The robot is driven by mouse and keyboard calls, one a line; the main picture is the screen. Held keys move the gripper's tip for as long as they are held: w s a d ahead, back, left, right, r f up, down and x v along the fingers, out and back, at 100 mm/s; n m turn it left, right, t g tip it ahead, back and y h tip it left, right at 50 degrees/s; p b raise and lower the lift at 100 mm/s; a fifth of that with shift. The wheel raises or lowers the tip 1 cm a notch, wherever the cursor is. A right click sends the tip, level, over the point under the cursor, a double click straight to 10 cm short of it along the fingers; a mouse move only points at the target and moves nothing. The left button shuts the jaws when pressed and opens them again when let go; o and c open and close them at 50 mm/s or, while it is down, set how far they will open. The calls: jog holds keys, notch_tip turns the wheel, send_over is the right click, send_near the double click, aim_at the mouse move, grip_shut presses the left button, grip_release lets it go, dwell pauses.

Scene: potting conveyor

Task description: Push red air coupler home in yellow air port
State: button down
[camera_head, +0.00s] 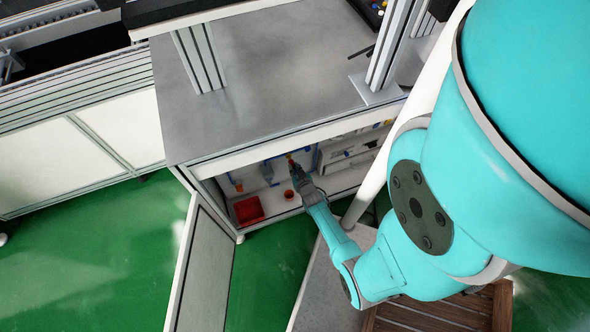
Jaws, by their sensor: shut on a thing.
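My gripper (295,169) reaches into the open cabinet under the grey worktop, at the upper middle of its opening. It is shut on a small red piece (291,161), which looks like the red air coupler. A small yellow-orange spot, perhaps the yellow air port (288,155), shows right by the gripper tip, just under the cabinet's top edge. The coupler and port are tiny here and partly hidden by the fingers. I cannot tell whether they touch or how far one sits in the other.
A red bin (248,210) and a small red-orange cup (289,194) stand on the cabinet floor. Blue piping (268,173) runs along the back wall. The open cabinet door (207,265) stands to the left. The worktop (262,70) overhangs the opening.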

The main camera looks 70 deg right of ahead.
jog(key=shift+w+d, duration=0.7)
jog(key=shift+d, duration=0.1)
jog(key=c, duration=1.1)
grip_release()
jog(key=shift+s+a, duration=0.1)
jog(key=shift+s+a+r, duration=0.1)
jog(key=shift+s+a, duration=0.05)
jog(key=shift+a, duration=0.05)
jog(key=v, duration=1.1)
jog(key=shift+s, duration=0.15)
jog(key=shift+a, duration=0.1)
